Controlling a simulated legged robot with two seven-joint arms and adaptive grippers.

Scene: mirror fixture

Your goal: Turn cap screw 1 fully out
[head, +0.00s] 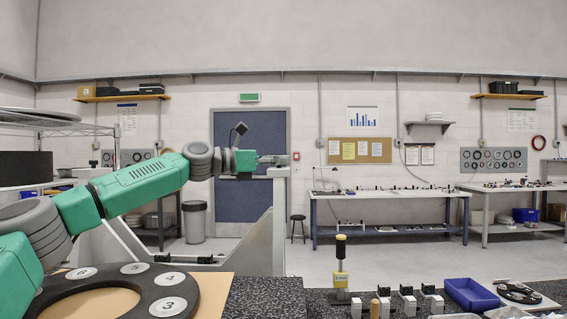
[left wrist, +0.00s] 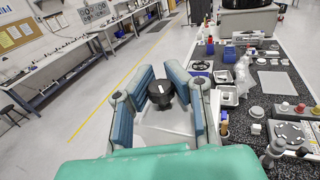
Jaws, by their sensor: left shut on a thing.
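My left gripper (head: 272,160) reaches right in the head view, at the top of a grey upright fixture plate (head: 279,230). In the left wrist view its blue-grey fingers (left wrist: 161,84) are shut on a dark round piece with a small pale mark, which looks like the cap screw (left wrist: 160,96). How far its thread sits in the fixture is hidden. A dark ring (head: 100,300) with numbered white discs lies at lower left in the head view. My right gripper is not in view.
A dark speckled bench top (head: 265,298) bears a yellow-topped tool (head: 340,270), several small blocks and a blue tray (head: 471,294). Wall benches (head: 390,195) and a blue door (head: 250,135) stand behind. Open floor lies between.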

